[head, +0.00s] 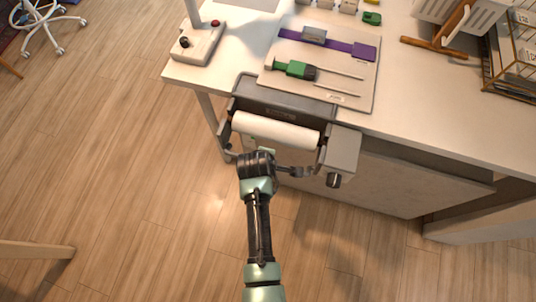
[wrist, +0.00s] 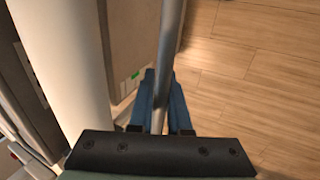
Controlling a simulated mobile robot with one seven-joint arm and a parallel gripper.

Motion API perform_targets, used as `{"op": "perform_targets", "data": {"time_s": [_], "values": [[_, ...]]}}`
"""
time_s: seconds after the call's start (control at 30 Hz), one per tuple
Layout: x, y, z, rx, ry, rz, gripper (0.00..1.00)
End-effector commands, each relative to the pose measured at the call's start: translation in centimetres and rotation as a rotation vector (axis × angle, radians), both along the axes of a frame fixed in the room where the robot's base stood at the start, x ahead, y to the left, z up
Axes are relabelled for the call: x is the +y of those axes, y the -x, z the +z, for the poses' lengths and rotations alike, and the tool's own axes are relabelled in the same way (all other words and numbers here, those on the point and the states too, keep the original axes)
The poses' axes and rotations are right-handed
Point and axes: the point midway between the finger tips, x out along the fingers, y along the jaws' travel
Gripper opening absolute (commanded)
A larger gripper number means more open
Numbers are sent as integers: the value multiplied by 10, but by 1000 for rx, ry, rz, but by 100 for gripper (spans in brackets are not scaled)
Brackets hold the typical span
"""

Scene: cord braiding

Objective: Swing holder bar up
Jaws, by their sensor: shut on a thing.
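The holder (head: 340,150) is a grey bracket fixed to the front edge of the table, with a white roll (head: 275,132) lying across it. The holder bar is a thin grey metal rod; in the wrist view the bar (wrist: 170,40) runs from the top edge down between my blue fingers. My gripper (wrist: 161,95) is shut on the bar. In the head view my gripper (head: 276,167) is just in front of and below the roll, and my wrist hides much of the bar. In the wrist view the roll (wrist: 65,60) stands left of the bar, apart from it.
A control box (head: 198,43) stands left.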

Motion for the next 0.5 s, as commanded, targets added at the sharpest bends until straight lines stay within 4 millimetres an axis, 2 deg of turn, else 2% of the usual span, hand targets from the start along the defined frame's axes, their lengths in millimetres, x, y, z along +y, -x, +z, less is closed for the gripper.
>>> {"op": "perform_targets", "data": {"time_s": [0.03,0.5], "values": [[0,-3,9,40,-16,-2,0],[-2,-8,7,440,-145,0,0]]}}
